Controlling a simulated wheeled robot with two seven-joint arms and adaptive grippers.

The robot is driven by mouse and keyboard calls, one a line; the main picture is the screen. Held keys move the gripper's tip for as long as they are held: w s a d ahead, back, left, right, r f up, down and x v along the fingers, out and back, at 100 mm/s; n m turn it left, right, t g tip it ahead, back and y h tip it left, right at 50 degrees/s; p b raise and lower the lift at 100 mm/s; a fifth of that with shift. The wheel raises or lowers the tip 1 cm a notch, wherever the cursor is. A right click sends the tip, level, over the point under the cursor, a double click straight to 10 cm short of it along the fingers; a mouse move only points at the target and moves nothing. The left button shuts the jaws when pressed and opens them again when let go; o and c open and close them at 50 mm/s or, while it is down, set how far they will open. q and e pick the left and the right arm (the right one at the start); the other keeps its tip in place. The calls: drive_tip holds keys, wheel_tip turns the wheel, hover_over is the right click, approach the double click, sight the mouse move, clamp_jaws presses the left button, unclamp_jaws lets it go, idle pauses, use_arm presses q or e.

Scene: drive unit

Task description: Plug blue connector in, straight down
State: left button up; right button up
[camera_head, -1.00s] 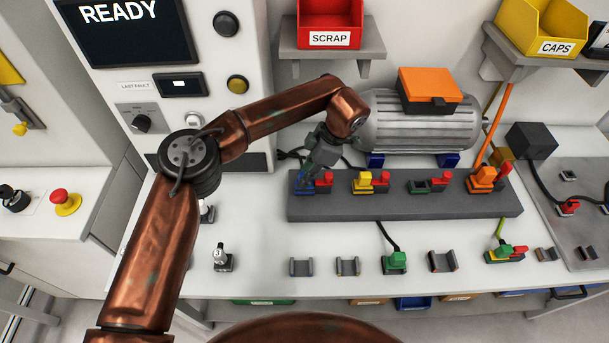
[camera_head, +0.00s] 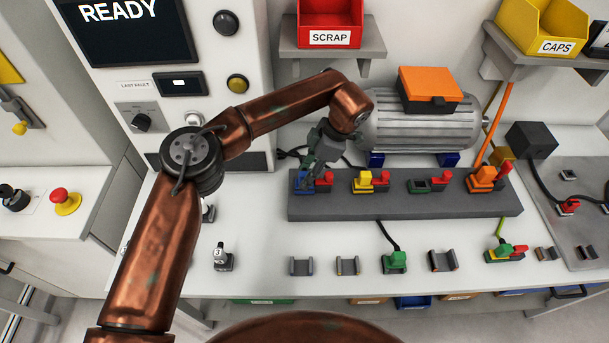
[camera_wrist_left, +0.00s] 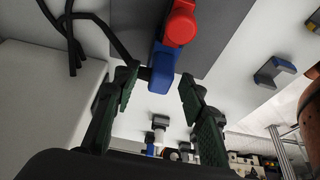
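The blue connector (camera_head: 303,184) is at the left-end socket of the dark grey block (camera_head: 405,204), beside a red lever (camera_head: 324,178). My left gripper (camera_head: 308,172) is just above it and partly hides it. In the left wrist view the blue connector (camera_wrist_left: 162,72) lies between and beyond the fingertips, with gaps to the fingers. The left gripper (camera_wrist_left: 160,85) is open there. How fully the connector sits in its socket cannot be told. My right gripper is not in view.
Yellow (camera_head: 363,182), dark green (camera_head: 418,187) and orange (camera_head: 482,180) connector stations line the block. A motor (camera_head: 420,130) stands behind. In front are empty holders (camera_head: 301,267), a green connector (camera_head: 395,262) and a small white-topped part (camera_head: 221,257). A black cable (camera_wrist_left: 73,35) runs left of the fingers.

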use_arm(q)
drive_tip(key=a+p+v, duration=0.1)
drive_tip(key=p+v, duration=0.4)
drive_tip(key=v, duration=1)
drive_tip(key=shift+a+r, duration=0.25)
drive_tip(key=shift+r, duration=0.15)
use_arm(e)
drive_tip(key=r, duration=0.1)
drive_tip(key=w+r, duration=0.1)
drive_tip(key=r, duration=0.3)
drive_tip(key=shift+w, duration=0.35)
